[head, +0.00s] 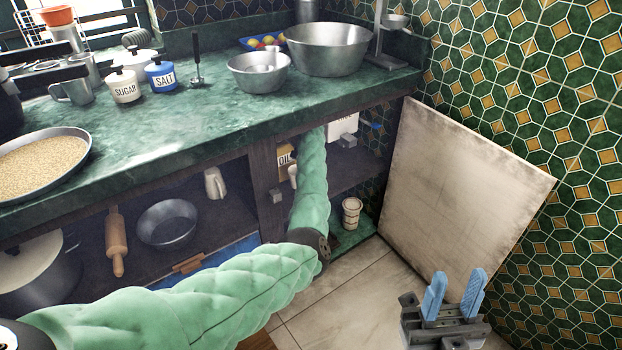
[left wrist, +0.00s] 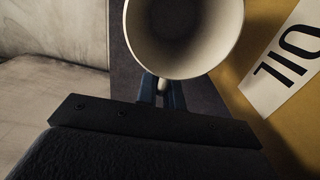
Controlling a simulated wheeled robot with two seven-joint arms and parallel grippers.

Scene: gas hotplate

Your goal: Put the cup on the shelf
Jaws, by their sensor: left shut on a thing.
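The cream cup (left wrist: 184,72) fills the top of the left wrist view, its round mouth facing the camera. My left gripper (left wrist: 162,90) is shut on the cup's narrow handle, one blue finger on each side. A yellow oil container (left wrist: 250,58) stands just right of the cup; it also shows in the head view (head: 286,160). In the head view my left arm reaches into the shelf (head: 358,172) under the counter, and its hand is hidden there. My right gripper (head: 456,278) is open and empty at the lower right, above the floor.
The green counter (head: 190,125) overhangs the shelf. A beige striped container (head: 352,212) stands on the lower level beside my left arm. A pale board (head: 455,190) leans on the tiled wall. Steel bowls (head: 328,50) stand on the counter. The floor (head: 345,300) by the board is clear.

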